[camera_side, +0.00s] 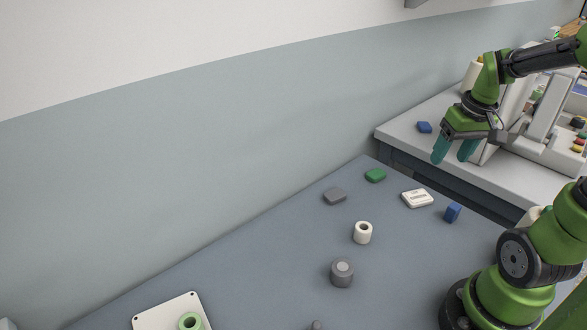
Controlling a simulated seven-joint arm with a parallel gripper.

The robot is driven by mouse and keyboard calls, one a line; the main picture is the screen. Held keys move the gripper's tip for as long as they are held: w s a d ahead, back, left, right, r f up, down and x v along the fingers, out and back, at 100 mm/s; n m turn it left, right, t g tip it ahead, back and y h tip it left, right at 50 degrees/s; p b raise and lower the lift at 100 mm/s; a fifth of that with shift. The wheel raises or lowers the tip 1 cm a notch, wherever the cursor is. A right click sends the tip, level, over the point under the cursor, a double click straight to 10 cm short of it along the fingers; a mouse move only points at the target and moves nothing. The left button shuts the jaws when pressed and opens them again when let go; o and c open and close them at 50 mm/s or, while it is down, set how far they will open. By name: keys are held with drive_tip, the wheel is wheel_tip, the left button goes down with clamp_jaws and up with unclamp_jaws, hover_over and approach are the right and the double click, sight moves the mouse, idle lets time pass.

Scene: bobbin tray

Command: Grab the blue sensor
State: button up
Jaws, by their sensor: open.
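A small blue block (452,212) stands on the grey-blue table near its right edge, close to a white labelled block. A second blue piece (424,127) lies on the pale side table at the back right. I cannot tell from their shapes which one is the sensor. My gripper (454,157) points down with its two teal fingers apart and nothing between them. In the picture it appears above the first blue block and to the lower right of the second. Its exact height is hard to judge.
The table also holds a green block (375,175), a grey block (335,196), the white labelled block (417,198), a white bobbin (362,232) and a grey cylinder (342,272). A white tray (160,316) with a green bobbin (190,322) is at the lower left. The table's left-centre is clear.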

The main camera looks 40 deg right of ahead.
sight(455, 206)
drive_tip(key=s+d+f+n+g, duration=0.1)
drive_tip(key=s+d+n+g, duration=0.1)
drive_tip(key=s+d+n, duration=0.25)
drive_tip(key=shift+y, duration=0.3)
drive_tip(key=f, duration=1.1)
drive_tip(key=w+f, duration=0.1)
drive_tip(key=f, duration=0.4)
drive_tip(key=shift+d+f, duration=0.3)
drive_tip(key=shift+f, duration=0.1)
drive_tip(key=c, duration=1)
